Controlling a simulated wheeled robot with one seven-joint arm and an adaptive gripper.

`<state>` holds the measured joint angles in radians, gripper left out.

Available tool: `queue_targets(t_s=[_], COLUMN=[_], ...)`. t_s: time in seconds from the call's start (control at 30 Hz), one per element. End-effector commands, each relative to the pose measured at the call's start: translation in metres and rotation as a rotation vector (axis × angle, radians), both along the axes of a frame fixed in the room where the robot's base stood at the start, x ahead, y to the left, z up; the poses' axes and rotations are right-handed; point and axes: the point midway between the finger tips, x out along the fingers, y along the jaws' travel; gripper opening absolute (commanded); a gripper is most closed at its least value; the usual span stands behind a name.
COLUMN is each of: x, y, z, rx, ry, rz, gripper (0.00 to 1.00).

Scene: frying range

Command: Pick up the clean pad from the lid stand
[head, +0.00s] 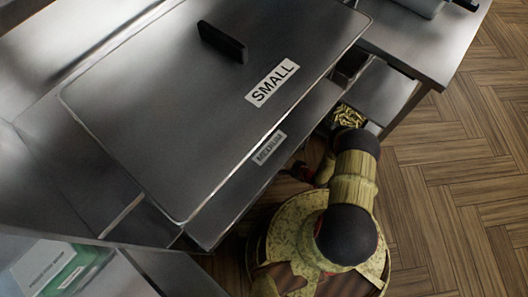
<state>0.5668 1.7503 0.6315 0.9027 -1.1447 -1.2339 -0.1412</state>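I cannot make out a clean pad for certain in the head view. A large flat steel lid (190,120) marked SMALL, with a black handle (222,42), fills the middle left. A second steel lid (268,147) marked MEDIUM shows below its edge. I cannot tell whether these rest on the lid stand. My arm is at the lower right, beside the steel edge. A small dark part at its end, probably my gripper (303,171), is low beside the MEDIUM lid. It is too dark and hidden to show its fingers or anything held.
A pale container (45,266) with a label and a green patch stands at the lower left. A steel counter (435,45) with a metal pan (420,6) is at the upper right. Open wooden floor (465,190) lies to the right of my arm.

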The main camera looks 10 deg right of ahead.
Motion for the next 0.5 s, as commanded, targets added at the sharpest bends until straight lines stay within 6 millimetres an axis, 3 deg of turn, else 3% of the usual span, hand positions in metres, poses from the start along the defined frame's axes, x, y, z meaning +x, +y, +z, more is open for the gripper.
queue_targets(t_s=[0.33,0.5], x=[0.0046,0.0045], y=[0.0036,0.0034], z=[-0.002,-0.0019], rx=[0.0,0.0], ry=[0.0,0.0], rz=[0.0,0.0], gripper=[0.74,0.64])
